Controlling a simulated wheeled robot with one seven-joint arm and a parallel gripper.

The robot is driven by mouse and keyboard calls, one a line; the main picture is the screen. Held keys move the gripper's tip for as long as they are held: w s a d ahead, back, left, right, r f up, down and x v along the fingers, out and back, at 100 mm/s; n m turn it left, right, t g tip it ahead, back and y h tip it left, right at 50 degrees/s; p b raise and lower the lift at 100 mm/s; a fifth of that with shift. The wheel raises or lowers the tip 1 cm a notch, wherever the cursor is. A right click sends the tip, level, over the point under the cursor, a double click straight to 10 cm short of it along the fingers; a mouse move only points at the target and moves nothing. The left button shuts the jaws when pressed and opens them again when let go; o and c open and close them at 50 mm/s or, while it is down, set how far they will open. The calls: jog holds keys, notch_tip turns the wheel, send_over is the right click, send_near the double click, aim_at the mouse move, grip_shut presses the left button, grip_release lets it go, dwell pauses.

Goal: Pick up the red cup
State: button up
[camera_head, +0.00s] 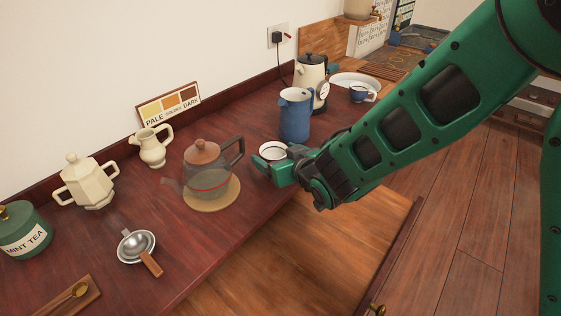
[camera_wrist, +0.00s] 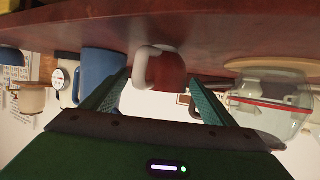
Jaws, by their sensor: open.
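The red cup (camera_wrist: 168,70) appears upside down in the wrist view, with its white handle (camera_wrist: 140,66) on the left side. It stands on the dark red counter (camera_head: 236,236). In the head view mostly the pale rim of the cup (camera_head: 272,146) shows; my gripper hides much of its body. My gripper (camera_head: 268,165) is open at the counter's front edge. In the wrist view its two green fingers (camera_wrist: 160,78) spread to either side of the cup. I cannot tell whether either finger touches it.
A glass teapot (camera_head: 207,176) stands left of the cup on a round mat. A blue jug (camera_head: 295,116) and a cream kettle (camera_head: 309,78) stand behind it. A blue cup (camera_head: 360,92) is farther back. Bare counter lies between teapot and strainer (camera_head: 136,244).

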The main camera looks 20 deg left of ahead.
jog(key=c, duration=1.2)
